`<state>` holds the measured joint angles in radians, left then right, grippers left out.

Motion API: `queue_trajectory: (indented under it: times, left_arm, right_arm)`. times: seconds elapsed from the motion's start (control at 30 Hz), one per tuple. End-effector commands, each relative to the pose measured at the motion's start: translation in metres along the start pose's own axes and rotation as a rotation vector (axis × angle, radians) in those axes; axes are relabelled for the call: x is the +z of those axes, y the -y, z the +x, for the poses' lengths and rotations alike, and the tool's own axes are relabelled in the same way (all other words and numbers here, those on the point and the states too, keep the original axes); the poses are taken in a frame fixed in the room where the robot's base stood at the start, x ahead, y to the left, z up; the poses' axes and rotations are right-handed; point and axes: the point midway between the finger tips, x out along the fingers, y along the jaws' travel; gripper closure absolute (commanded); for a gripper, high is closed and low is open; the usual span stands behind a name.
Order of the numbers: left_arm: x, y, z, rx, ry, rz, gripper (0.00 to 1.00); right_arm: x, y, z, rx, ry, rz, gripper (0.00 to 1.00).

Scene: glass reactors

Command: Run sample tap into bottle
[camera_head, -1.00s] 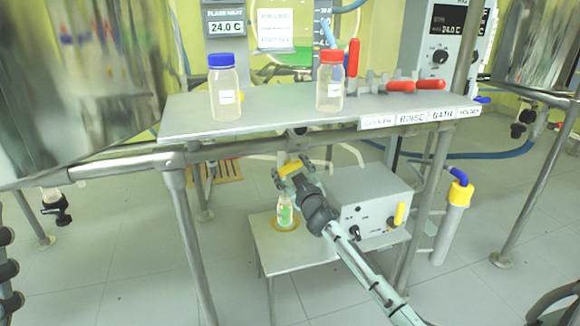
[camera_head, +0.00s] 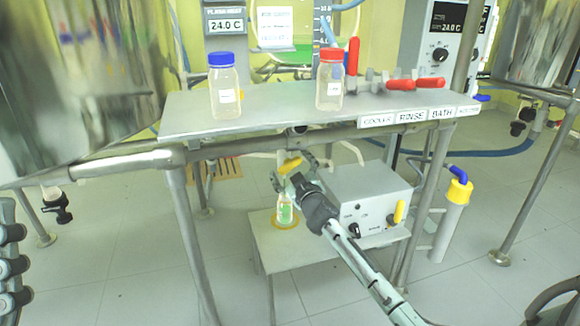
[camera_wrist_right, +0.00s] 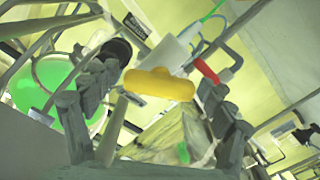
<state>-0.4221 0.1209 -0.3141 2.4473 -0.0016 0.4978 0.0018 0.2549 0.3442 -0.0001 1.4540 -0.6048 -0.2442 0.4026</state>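The yellow tap handle (camera_head: 289,166) sits under the front of the shelf, above a small clear bottle (camera_head: 285,212) with a green patch. The bottle stands upright on a yellow ring (camera_head: 287,228) on the low table. I cannot tell its fill level. My right gripper (camera_head: 293,171) is open at the handle, one finger to each side. In the right wrist view the yellow handle (camera_wrist_right: 158,84) lies across the gap between the spread fingers (camera_wrist_right: 155,104), and neither finger visibly grips it.
A blue-capped bottle (camera_head: 224,88) and a red-capped bottle (camera_head: 330,82) stand on the shelf (camera_head: 275,108) above. A grey box (camera_head: 365,200) with a yellow lever sits right of the small bottle. A metal shelf leg (camera_head: 190,240) stands at left.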

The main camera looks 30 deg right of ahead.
Motion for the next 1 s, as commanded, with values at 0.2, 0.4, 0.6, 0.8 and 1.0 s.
queue_trajectory:
  times: [0.2,0.4,0.6,0.8,1.0]
  left_arm:
    - [0.000,0.000,0.000,0.000,-0.001,0.000,0.39]
    - [0.000,-0.001,0.000,0.001,-0.001,-0.002,0.39]
    - [0.000,0.000,0.000,0.001,-0.001,-0.001,0.39]
    - [0.000,0.000,0.000,0.000,-0.001,-0.001,0.39]
    - [0.000,0.000,0.000,0.000,-0.001,-0.001,0.39]
  right_arm:
    - [-0.001,0.000,0.000,0.000,-0.001,0.001,0.14]
    - [0.001,0.001,-0.009,-0.001,0.001,0.000,0.14]
    - [0.001,0.001,-0.048,-0.001,0.001,0.001,0.14]
    - [0.001,0.001,-0.089,-0.001,0.000,0.002,0.14]
    - [0.001,0.000,-0.115,0.000,0.001,0.001,0.14]
